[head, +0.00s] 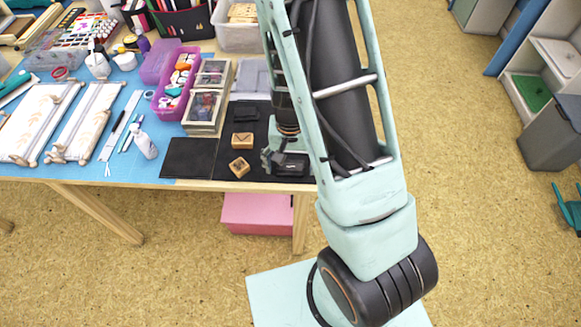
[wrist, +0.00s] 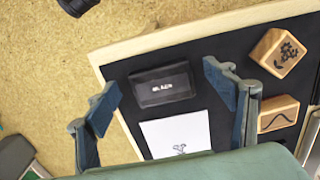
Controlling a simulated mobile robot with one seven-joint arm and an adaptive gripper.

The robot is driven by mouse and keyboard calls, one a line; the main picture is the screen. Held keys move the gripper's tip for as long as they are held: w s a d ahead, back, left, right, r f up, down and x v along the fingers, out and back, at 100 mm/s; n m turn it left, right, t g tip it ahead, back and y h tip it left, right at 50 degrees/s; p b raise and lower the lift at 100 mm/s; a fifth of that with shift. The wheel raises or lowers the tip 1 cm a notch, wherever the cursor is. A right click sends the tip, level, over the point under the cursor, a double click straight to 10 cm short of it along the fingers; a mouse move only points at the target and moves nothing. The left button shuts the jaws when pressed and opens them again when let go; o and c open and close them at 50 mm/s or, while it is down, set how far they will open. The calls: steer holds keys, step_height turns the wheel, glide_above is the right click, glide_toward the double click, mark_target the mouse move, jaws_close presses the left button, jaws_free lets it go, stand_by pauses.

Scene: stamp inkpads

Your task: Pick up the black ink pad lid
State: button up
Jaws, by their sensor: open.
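The black ink pad lid (wrist: 163,86) is a dark rectangular piece with pale lettering that seems to read BLACK. It lies on a black mat near the wooden table edge, and it also shows in the head view (head: 292,167), partly hidden by my arm. My gripper (wrist: 166,88) is open and empty. In the wrist view its two fingers stand to the left and right of the lid, with gaps on both sides. In the head view my gripper (head: 274,158) is low at the lid's left end. Whether a pad lies under the lid cannot be told.
Two wooden stamps (wrist: 278,52) (wrist: 278,113) lie to the right in the wrist view. A white card (wrist: 176,135) with a small print lies beside the lid. Another dark pad (head: 246,112) lies farther back. Clear-fronted boxes (head: 207,97) stand behind left. Bare floor lies beyond the table edge.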

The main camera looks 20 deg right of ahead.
mark_target(290, 170)
steer(key=c, duration=0.9)
steer(key=shift+c, duration=0.2)
steer(key=w+r+n+p, duration=0.1)
steer(key=w+r+n, duration=0.2)
steer(key=r, duration=1.1)
steer(key=w, duration=0.3)
steer(key=shift+d+n+p, duration=0.2)
steer(key=shift+n+p, duration=0.1)
steer(key=shift+p, duration=0.1)
